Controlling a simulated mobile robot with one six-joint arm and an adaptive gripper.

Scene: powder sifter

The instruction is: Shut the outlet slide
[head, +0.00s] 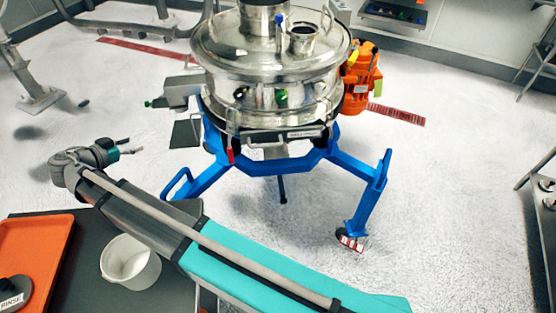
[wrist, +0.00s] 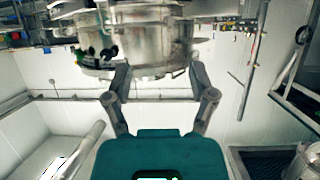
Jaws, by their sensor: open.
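The steel sifter (head: 265,75) stands on a blue frame (head: 205,180) in the middle of the head view. A grey box-shaped part (head: 181,91) sticks out at its left, with a small green-tipped piece (head: 148,103) at its outer end. A dark square plate (head: 186,133) shows below it. I cannot tell which part is the outlet slide or how far it stands open. My gripper (head: 129,147) is left of the frame, apart from the sifter, fingers towards it. In the wrist view my gripper (wrist: 158,75) is open and empty, with the steel drum (wrist: 150,40) beyond the fingertips.
An orange motor (head: 361,82) sits on the sifter's right. A wire handle (head: 268,146) and a red piece (head: 230,155) are at its front. A white bucket (head: 130,262) and an orange tray (head: 35,255) are at lower left. White floor between gripper and frame is clear.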

